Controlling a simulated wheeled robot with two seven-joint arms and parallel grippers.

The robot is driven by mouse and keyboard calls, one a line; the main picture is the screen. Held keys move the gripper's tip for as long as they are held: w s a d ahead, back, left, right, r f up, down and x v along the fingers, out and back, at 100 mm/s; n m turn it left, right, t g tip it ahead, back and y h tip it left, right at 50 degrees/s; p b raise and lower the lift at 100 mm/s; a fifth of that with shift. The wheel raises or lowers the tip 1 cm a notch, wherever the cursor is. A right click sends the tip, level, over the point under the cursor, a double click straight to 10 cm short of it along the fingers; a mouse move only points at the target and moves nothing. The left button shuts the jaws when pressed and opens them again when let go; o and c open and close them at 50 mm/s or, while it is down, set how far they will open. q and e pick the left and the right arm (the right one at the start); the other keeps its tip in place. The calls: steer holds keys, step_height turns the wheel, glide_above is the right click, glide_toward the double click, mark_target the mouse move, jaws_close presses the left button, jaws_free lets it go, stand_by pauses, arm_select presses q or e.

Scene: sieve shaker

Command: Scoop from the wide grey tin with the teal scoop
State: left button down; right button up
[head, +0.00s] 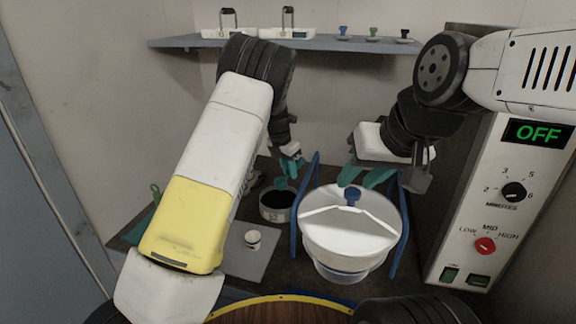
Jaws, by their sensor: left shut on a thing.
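The wide grey tin (270,214) stands open on the bench left of the white sieve stack, with dark material inside. My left gripper (291,162) is above the tin's back rim, shut on the teal scoop (281,184). The scoop is at the tin's back edge, partly hidden by the gripper; I cannot tell whether its bowl touches the material or holds any. My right gripper (364,176) is behind the sieve stack, its teal fingers apart, with nothing seen between them.
The white sieve stack (345,245), with a blue knob (352,195), stands between blue side bars (402,225). A small white cup (253,239) stands on a grey mat (247,262). The control panel (515,190) reads OFF. My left arm hides part of the bench.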

mark_target(280, 184)
arm_select(q)
steer(key=shift+s+a+r+t+h, duration=0.15)
steer(key=shift+a+t+h, duration=0.2)
steer(key=shift+t+h, duration=0.4)
steer(key=shift+s+a+f+t+h, duration=0.15)
steer(key=shift+f+t+h, duration=0.15)
steer(key=shift+t+h, duration=0.3)
steer(key=shift+s+a+f+t+h, duration=0.15)
steer(key=shift+f+t+h, duration=0.2)
steer(key=shift+h, duration=0.3)
steer(key=shift+s+f+t+h, duration=0.2)
steer(key=shift+f+t+h, duration=0.05)
steer(key=shift+t+h, duration=0.05)
steer(key=shift+a+f+t+h, duration=0.1)
steer(key=shift+t+h, duration=0.3)
steer(key=shift+f, duration=2.05)
steer(key=shift+s+a, duration=1.2)
steer(key=shift+a, duration=0.3)
steer(key=shift+s+r, duration=0.1)
steer(key=shift+w+d+r+g+y, duration=0.55)
steer(key=shift+d+r+g+y, duration=0.05)
steer(key=shift+r+y, duration=0.15)
